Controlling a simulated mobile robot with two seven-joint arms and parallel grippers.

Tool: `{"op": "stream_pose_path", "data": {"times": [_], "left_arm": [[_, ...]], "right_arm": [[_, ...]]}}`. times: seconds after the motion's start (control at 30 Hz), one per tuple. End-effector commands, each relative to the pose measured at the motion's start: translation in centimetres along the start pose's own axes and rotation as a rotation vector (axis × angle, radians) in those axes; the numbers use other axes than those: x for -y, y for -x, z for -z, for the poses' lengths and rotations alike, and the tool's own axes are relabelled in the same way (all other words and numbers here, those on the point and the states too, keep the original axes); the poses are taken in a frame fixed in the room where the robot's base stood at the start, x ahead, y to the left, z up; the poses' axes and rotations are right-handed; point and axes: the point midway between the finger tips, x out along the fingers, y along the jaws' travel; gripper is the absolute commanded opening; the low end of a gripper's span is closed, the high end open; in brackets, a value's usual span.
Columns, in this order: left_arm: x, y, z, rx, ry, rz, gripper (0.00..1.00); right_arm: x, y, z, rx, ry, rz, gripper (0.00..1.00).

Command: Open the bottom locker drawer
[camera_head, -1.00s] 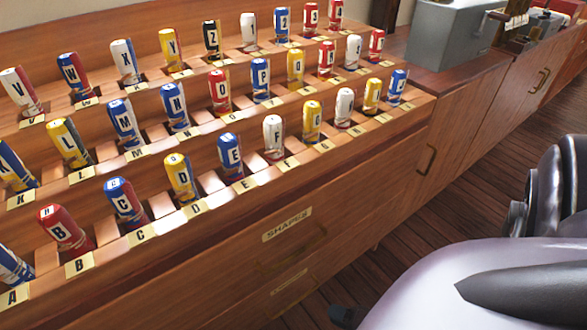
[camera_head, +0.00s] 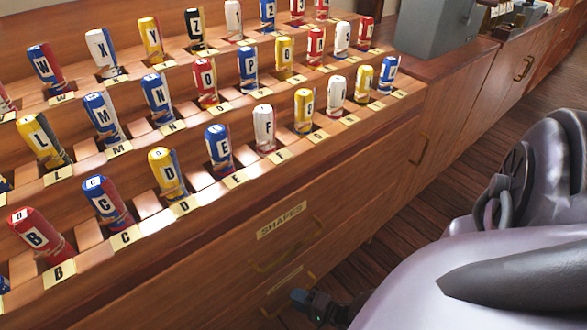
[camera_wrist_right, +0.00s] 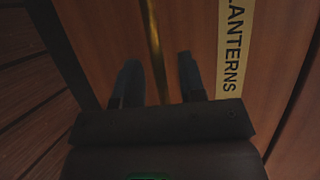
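The bottom locker drawer (camera_head: 262,313) is a wooden front low in the head view, with a small pale label and a brass handle (camera_head: 276,302). In the right wrist view its yellow label reads "LANTERNS" (camera_wrist_right: 232,45), and the brass handle (camera_wrist_right: 155,45) runs as a thin bar. My right gripper (camera_wrist_right: 159,82) is open, its two dark fingers on either side of the handle's line, with gaps to it; contact cannot be told. In the head view the right gripper (camera_head: 298,297) is beside the handle, partly cut off by my arm. My left gripper is not in view.
The "SHAPES" drawer (camera_head: 330,205) with its own brass handle sits just above. Stepped racks of lettered flag rolls (camera_head: 220,150) cover the cabinet top. A grey box (camera_head: 435,28) stands at the back right. Open plank floor (camera_head: 400,235) lies right of the cabinet.

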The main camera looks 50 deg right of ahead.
Motion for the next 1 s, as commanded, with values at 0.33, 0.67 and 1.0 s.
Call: {"op": "stream_pose_path", "data": {"times": [0.33, 0.67, 1.0], "left_arm": [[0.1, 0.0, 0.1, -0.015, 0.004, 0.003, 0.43], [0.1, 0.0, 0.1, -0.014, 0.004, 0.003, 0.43], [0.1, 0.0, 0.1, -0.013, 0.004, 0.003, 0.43]], "right_arm": [[0.0, -1.4, 0.0, 0.000, 0.000, -0.001, 0.37], [0.0, -1.4, 0.0, 0.000, 0.000, -0.001, 0.11], [0.0, -1.4, 0.0, 0.000, 0.000, 0.000, 0.00]]}}
